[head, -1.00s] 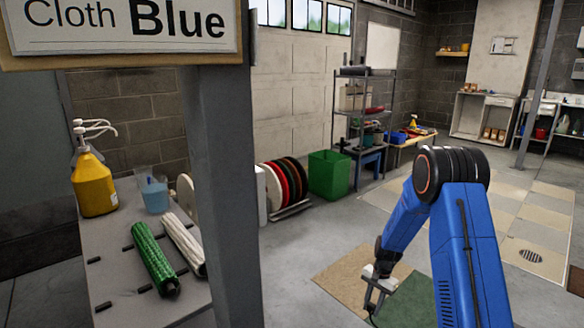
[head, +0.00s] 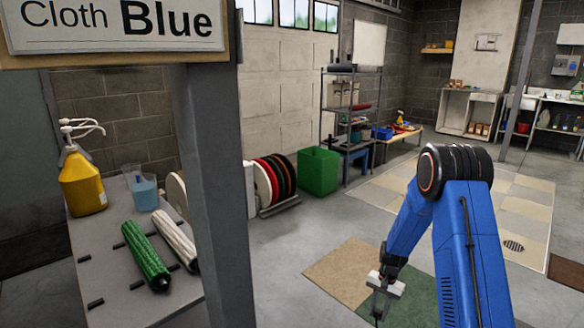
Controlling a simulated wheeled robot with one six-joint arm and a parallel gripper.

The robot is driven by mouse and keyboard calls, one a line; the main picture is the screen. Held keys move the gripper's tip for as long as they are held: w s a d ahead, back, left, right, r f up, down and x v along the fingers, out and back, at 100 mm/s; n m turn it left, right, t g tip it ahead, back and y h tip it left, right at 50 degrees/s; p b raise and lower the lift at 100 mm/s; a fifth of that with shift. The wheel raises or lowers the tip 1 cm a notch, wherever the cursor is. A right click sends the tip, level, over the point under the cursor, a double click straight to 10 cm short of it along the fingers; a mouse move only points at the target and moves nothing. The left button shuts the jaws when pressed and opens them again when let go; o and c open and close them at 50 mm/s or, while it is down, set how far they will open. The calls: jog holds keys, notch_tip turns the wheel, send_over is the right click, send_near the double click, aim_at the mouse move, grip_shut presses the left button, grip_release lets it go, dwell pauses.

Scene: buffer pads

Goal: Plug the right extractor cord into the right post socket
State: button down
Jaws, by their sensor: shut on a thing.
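My gripper (head: 380,305) hangs from the blue arm at the lower middle of the head view, over the seam of a brown and a green floor patch. Its fingers point down and are shut on a thin dark thing, seemingly the extractor cord, of which only a little shows below the fingertips. The plug end cannot be made out. No post socket can be told in this view; a grey post (head: 215,200) stands left of centre, and no socket shows on the side facing me.
A bench (head: 120,290) at left holds a yellow pump bottle (head: 83,185), a blue cup (head: 143,192), and green (head: 146,256) and white (head: 175,240) rollers. Round pads (head: 275,182) and a green bin (head: 318,171) stand behind. The floor between is clear.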

jog(key=shift+w+a+f+n+h, duration=0.25)
jog(key=shift+a+f+n, duration=0.35)
jog(key=shift+n, duration=0.65)
jog(key=shift+w+a+f+n+h, duration=0.25)
jog(key=shift+a+f+n, duration=0.35)
jog(key=shift+n, duration=0.7)
jog(key=shift+w+a+f+n+h, duration=0.25)
jog(key=shift+a+f+n, duration=0.35)
jog(key=shift+n, duration=0.65)
jog(key=shift+w+a+r, duration=0.1)
